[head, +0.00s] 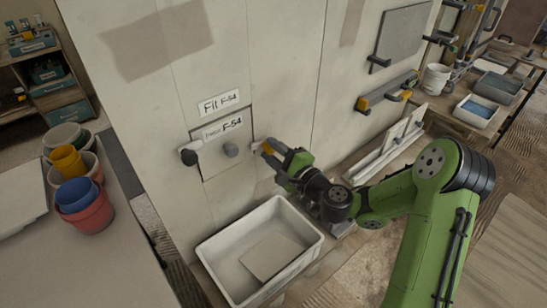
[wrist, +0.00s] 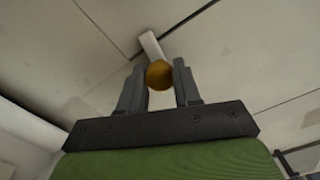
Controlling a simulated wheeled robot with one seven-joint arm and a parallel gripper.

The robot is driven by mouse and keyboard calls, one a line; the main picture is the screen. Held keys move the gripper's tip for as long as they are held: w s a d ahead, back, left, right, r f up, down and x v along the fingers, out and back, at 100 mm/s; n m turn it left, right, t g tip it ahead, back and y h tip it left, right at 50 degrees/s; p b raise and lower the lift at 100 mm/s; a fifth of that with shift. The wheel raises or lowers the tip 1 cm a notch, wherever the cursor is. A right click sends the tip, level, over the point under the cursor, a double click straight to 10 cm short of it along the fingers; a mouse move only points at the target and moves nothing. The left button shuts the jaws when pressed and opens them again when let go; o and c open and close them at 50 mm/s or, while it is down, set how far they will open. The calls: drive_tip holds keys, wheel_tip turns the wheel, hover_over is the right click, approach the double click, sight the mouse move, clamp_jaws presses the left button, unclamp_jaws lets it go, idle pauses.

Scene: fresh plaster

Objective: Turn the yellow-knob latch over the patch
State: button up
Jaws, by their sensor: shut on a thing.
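The yellow-knob latch (head: 257,144) is a short pale bar at the patch's right edge. Its yellow knob (wrist: 159,75) sits between my gripper's fingers in the wrist view, with the pale bar running up and slightly left from it. My gripper (head: 272,151) is shut on this knob. In the head view the fingers partly hide the latch, so how far its bar overlaps the patch is unclear. A black-knob latch (head: 189,157) is at the left edge.
A white bin (head: 213,250) holding a flat plate stands below the patch. Stacked coloured pots (head: 84,207) stand on a table at left.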

drive_tip(key=shift+f+n+b, duration=0.15)
drive_tip(key=shift+n+b, duration=0.45)
drive_tip(key=shift+n, duration=0.3)
drive_tip(key=o, duration=1.1)
drive_tip(key=shift+c, duration=0.2)
